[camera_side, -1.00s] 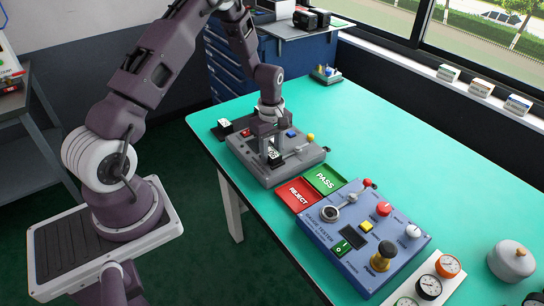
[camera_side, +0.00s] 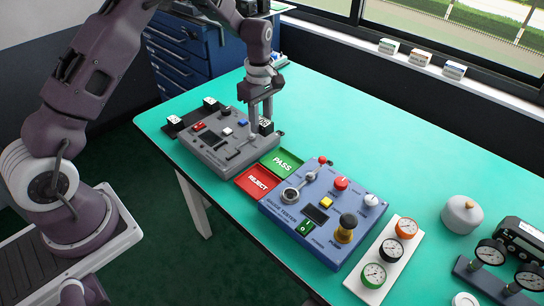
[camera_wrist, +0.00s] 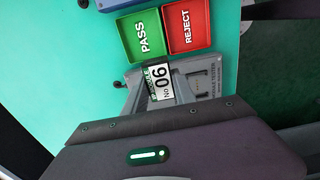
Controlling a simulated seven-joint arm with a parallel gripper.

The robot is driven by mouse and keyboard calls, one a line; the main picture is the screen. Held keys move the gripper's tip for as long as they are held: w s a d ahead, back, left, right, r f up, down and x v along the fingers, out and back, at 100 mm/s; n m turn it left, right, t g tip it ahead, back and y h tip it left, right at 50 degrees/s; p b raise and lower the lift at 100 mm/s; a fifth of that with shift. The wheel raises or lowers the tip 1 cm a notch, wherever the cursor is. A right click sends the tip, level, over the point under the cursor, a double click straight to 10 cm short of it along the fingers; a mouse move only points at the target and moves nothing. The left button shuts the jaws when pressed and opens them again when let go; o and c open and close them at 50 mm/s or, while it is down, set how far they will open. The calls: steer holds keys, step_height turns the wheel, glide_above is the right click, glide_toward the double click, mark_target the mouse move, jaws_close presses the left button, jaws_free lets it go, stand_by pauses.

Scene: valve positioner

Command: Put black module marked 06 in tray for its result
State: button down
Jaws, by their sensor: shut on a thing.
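My gripper (camera_side: 262,122) is shut on the black module marked 06 (camera_side: 265,126), above the right part of the grey module tester (camera_side: 222,157). In the wrist view the module's white label (camera_wrist: 160,80) reads "No 06" between my fingertips, with the tester (camera_wrist: 208,87) behind it. The green PASS tray (camera_side: 283,163) and red REJECT tray (camera_side: 256,180) lie side by side in front of the tester, and both look empty. In the wrist view the PASS tray (camera_wrist: 140,38) and REJECT tray (camera_wrist: 187,27) are just beyond the module. I cannot read a result on the tester.
Other black modules with white labels (camera_side: 210,103) stand at the tester's far left side. The blue gauge tester (camera_side: 285,222) with knobs and a lever is close to the trays. A white plate with gauges (camera_side: 384,262) lies beyond it.

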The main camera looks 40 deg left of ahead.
glide_above(281, 163)
steer(key=f, duration=0.1)
step_height(281, 163, down, 10)
steer(key=shift+f, duration=0.15)
steer(key=c, duration=1)
jaws_free()
steer(key=shift+f, duration=0.1)
step_height(281, 163, up, 12)
steer(key=shift+r, duration=0.15)
